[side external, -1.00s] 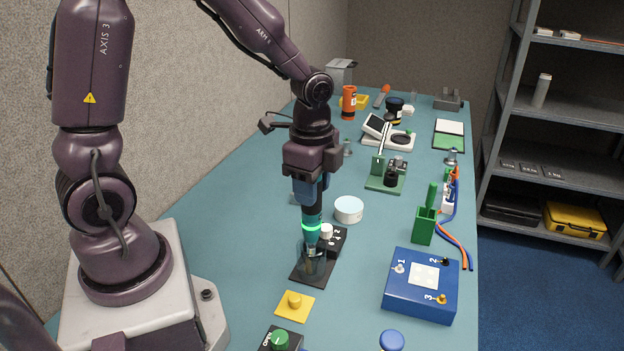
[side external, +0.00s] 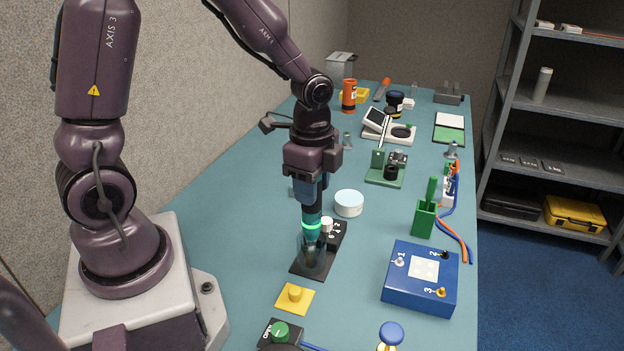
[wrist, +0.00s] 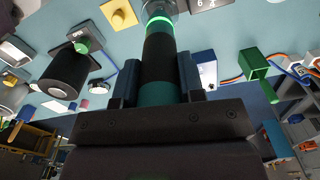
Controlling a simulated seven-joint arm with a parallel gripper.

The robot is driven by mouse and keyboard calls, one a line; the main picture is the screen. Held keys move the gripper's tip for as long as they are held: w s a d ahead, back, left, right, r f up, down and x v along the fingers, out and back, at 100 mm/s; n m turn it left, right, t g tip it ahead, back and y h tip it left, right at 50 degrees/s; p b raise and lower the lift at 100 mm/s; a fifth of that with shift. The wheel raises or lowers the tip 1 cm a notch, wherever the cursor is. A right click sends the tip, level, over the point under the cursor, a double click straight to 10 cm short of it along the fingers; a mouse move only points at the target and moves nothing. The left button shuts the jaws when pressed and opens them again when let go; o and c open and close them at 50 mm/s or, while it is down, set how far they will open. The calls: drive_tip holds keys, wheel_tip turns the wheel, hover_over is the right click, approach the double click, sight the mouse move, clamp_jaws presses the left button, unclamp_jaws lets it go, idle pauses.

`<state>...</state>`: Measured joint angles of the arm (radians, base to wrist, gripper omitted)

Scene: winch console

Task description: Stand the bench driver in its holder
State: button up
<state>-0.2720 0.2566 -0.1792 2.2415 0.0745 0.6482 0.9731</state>
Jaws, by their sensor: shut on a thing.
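The bench driver (side external: 312,224) is upright, with a dark and teal body and a glowing green ring. My gripper (side external: 312,198) is shut around its upper body. In the wrist view the driver (wrist: 160,60) stands between the two fingers of my gripper (wrist: 160,82). The holder, a clear cup (side external: 323,262) on a black base plate (side external: 301,270), is directly below. The driver's lower end shows through the clear wall, inside the cup. I cannot tell whether its tip touches the bottom.
A black block with a white knob (side external: 327,225) stands close behind the cup. A yellow plate with a knob (side external: 294,297) lies in front. A white round tub (side external: 348,203) is behind, a blue box (side external: 420,279) to the right. Bare table lies between cup and blue box.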

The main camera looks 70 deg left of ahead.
drive_tip(key=shift+f, duration=0.5)
idle(0.4)
drive_tip(key=shift+f, duration=1)
drive_tip(key=shift+f, duration=0.55)
drive_tip(key=o, duration=1.2)
drive_tip(key=shift+r, duration=0.1)
